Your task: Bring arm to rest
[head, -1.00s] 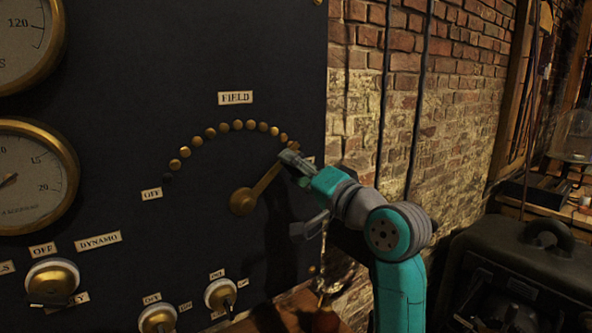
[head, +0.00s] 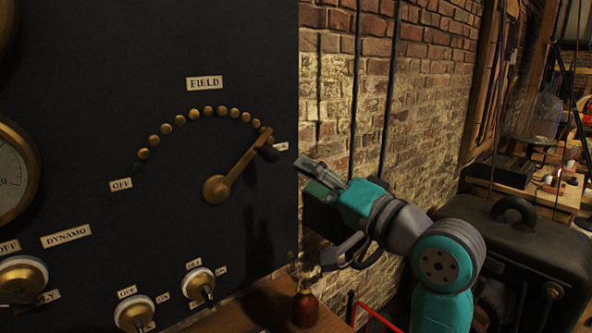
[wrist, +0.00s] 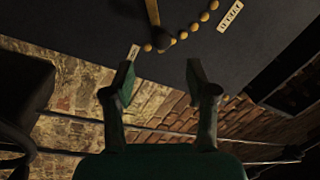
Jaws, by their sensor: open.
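My gripper (head: 312,178) is at the right edge of the dark panel (head: 150,60) in the head view, in front of the brick wall. In the wrist view my gripper (wrist: 160,82) shows two fingers wide apart with nothing between them. The brass field lever (head: 236,168) points up and right from its pivot, its dark knob near the last contact studs (head: 208,111) and a small label. In the wrist view the lever (wrist: 153,14) and its knob lie beyond the fingertips, apart from them.
Several switches, such as one with a white rim (head: 198,285), sit low on the panel. A brown bottle (head: 305,308) stands on a wooden ledge (head: 240,312) below my arm. A dark machine with a handle (head: 513,212) stands at the right. A workbench (head: 535,190) is behind it.

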